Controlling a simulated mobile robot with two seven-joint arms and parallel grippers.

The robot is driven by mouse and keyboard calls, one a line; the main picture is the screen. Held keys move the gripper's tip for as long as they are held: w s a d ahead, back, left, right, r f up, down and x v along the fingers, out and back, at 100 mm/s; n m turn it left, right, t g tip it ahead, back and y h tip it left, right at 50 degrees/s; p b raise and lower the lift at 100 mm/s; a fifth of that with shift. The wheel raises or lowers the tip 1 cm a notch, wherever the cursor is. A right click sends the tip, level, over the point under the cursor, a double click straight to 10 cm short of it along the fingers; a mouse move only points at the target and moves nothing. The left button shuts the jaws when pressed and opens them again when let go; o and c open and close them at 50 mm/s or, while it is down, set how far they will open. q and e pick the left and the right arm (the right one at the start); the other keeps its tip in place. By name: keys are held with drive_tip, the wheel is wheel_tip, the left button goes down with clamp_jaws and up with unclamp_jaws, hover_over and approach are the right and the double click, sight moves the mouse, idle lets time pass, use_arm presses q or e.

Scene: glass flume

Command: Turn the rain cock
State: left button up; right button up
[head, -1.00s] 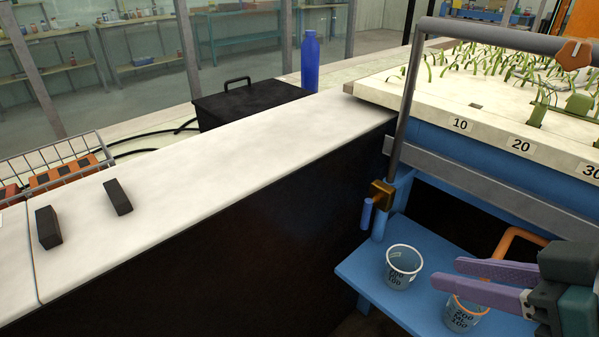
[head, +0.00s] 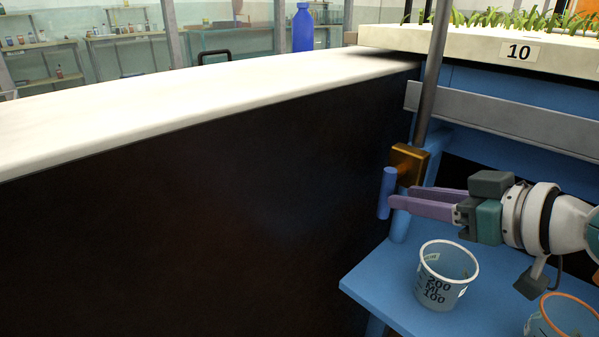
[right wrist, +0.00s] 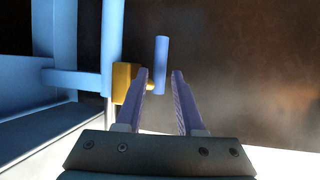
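The rain cock has a brass body (head: 409,164) at the foot of a grey pipe and a blue bar handle (head: 387,192) standing upright. In the right wrist view the brass body (right wrist: 124,82) is left of the fingers and the handle (right wrist: 161,65) appears between the fingertips. My right gripper (head: 400,196) is open, its two lavender fingers apart at the handle. It also shows in the right wrist view (right wrist: 160,72). I cannot tell whether a finger touches the handle. My left gripper is not in view.
A clear measuring cup (head: 446,274) stands on the blue shelf (head: 378,285) below the gripper. An orange-rimmed cup (head: 566,318) is at the lower right. A planted tray (head: 470,40) is above. A long white-topped counter (head: 200,95) with dark side fills the left.

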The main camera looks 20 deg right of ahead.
sight(382, 215)
drive_tip(key=b+x, duration=0.1)
drive_tip(key=x, duration=0.4)
drive_tip(key=shift+w+f+b, duration=0.1)
drive_tip(key=shift+w+b, duration=0.15)
drive_tip(key=shift+b, duration=0.15)
drive_tip(key=shift+c, duration=0.4)
clamp_jaws()
idle(0.6)
